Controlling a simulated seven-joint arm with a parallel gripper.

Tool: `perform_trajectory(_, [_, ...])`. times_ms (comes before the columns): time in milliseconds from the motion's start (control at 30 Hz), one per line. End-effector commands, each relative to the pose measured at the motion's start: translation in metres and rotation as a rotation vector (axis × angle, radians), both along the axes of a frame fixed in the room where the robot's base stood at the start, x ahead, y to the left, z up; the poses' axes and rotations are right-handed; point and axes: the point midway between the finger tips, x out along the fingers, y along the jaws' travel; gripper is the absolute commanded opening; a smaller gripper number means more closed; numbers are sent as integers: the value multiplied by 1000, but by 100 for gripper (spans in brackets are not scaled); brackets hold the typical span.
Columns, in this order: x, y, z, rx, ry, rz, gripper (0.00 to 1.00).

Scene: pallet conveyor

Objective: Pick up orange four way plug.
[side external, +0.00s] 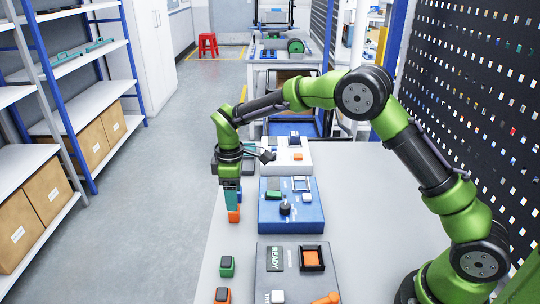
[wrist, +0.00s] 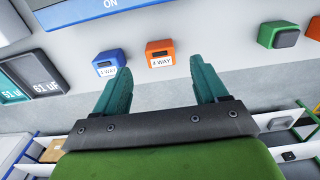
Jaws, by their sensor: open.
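The orange plug (wrist: 160,54), a small block with a white "4 WAY" label, sits on the pale table in the wrist view. It lies just beyond my fingertips, in line with the gap between them. In the side view the orange plug (side external: 234,215) shows directly below my gripper (side external: 232,200), partly hidden by the fingers. My gripper (wrist: 159,72) has teal fingers spread apart, with nothing held between them. It points down at the plug. I cannot tell whether the fingertips touch or flank it.
A blue plug (wrist: 106,62) stands just left of the orange one; a green block (wrist: 279,34) stands to the right. The green block (side external: 227,266) and another orange block (side external: 222,296) are nearer the side camera. A blue console (side external: 302,221) and grey console (side external: 266,285) stand alongside.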

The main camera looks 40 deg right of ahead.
Motion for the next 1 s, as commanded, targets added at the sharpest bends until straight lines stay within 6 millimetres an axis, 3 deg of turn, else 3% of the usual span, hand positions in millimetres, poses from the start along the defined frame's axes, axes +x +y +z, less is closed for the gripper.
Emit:
perform_trajectory(400, [1, 3, -50, -1, 2, 0, 72])
perform_trajectory(667, [2, 3, -53, 1, -1, 0, 72])
perform_trajectory(1000, [2, 2, -53, 0, 0, 0, 22])
